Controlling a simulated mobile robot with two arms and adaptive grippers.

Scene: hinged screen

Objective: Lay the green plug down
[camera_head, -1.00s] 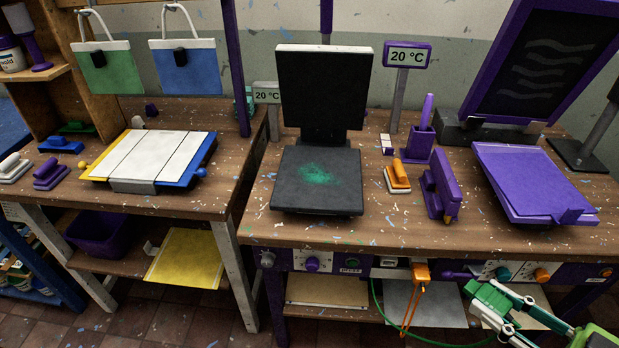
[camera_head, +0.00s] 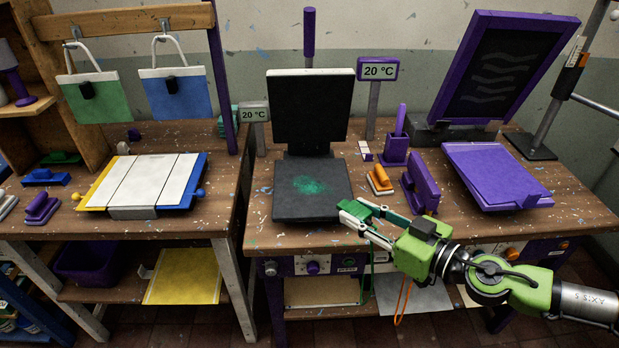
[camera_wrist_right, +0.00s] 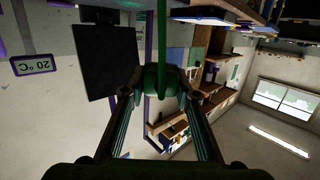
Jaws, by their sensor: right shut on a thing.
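The green plug (camera_wrist_right: 160,80) is between the fingertips of my right gripper (camera_wrist_right: 160,90) in the right wrist view. Its green cord (camera_wrist_right: 161,30) runs away from it. In the head view my right gripper (camera_head: 358,213) is shut on the plug, just above the front edge of the right workbench (camera_head: 300,234), by the near right corner of the black heat press (camera_head: 312,200). The plug is hard to tell apart from the fingers there. The green cord hangs down in front of the bench. My left gripper is not in view.
An orange-handled tool (camera_head: 380,180) and a purple upright tool (camera_head: 420,184) stand just behind my right gripper. The purple press (camera_head: 495,175) is to the right. An orange cord (camera_head: 402,302) hangs below the bench front. A narrow bare strip of bench runs along the front edge.

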